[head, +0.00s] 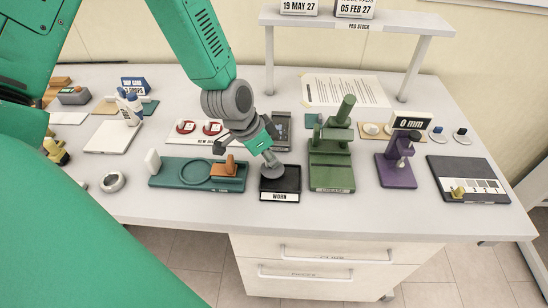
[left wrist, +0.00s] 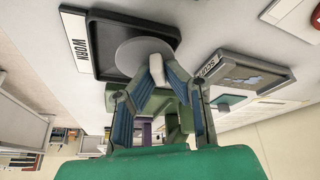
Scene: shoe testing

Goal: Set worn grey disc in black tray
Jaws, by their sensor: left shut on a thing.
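My left gripper (head: 266,153) is shut on the worn grey disc (head: 272,170) and holds it over the black tray (head: 280,186), which bears a WORN label (head: 279,197). In the left wrist view the grey disc (left wrist: 140,55) is pinched at its edge between the two fingertips (left wrist: 157,68) and overlaps the black tray (left wrist: 110,69). I cannot tell whether the disc touches the tray floor. No other disc shows in the tray. My right gripper is not in view.
A teal fixture (head: 170,182) with an orange block stands left of the tray. A green press (head: 332,178) stands close on its right, then a purple gauge stand (head: 396,172). Behind are a card with red discs (head: 187,132) and a small grey tray (head: 282,138).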

